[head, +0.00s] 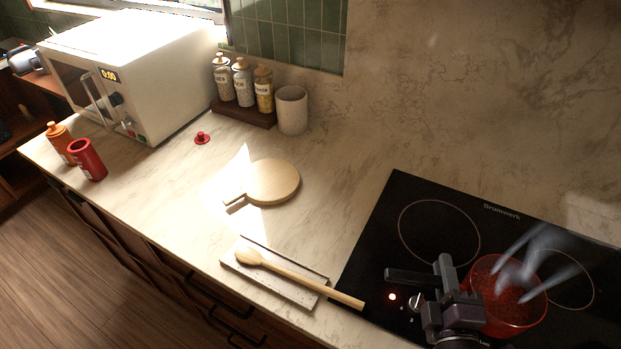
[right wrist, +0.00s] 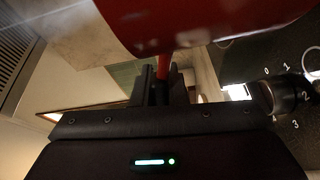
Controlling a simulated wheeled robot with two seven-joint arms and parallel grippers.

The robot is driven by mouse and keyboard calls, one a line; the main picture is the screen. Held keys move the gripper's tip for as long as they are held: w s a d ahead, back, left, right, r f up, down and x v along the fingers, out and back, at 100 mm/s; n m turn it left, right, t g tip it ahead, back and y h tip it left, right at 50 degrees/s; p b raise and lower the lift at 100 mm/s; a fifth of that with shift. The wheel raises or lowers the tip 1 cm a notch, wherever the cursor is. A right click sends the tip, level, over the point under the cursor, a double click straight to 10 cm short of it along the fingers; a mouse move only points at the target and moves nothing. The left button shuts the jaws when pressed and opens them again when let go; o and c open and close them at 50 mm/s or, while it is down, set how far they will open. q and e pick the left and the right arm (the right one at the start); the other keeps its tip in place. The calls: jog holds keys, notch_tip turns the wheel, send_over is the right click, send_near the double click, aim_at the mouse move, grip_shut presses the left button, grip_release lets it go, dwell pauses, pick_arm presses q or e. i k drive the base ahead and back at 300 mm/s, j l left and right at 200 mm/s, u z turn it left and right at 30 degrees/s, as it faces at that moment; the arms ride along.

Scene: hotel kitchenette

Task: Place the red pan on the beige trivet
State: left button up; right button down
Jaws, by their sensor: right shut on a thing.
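The red pan (head: 483,312) is at the right of the head view, over the black cooktop, with reddish contents and pale steam above it. I cannot tell whether its base touches the glass. My right gripper (head: 450,292) is at the pan's left side, shut on its handle. In the right wrist view the red pan (right wrist: 210,22) fills the top, and its thin red handle (right wrist: 162,68) runs between the fingers (right wrist: 162,88). The beige trivet (head: 274,182), round with a short handle, lies bare on the counter left of the cooktop. My left gripper is out of view.
A wooden spoon (head: 300,276) lies across a speckled rest (head: 246,267) at the counter's front edge. Jars (head: 241,82), a cup (head: 292,110) and a white microwave (head: 150,70) stand behind. Counter around the trivet is clear.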

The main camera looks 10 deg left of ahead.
aim_at(243, 177)
jog(key=k+j+z, duration=0.1)
jog(key=j, duration=0.3)
jog(key=k+j+z, duration=0.1)
jog(key=j, duration=0.3)
jog(key=k+j+z, duration=0.1)
jog(key=j, duration=0.25)
jog(key=k+j+z, duration=0.1)
jog(key=j, duration=0.3)
jog(key=i+j+z, duration=0.2)
jog(key=i+j, duration=0.2)
jog(key=j, duration=0.25)
jog(key=i+j+z, duration=0.1)
jog(key=j, duration=0.2)
jog(key=i+j, duration=0.1)
jog(key=i, duration=0.15)
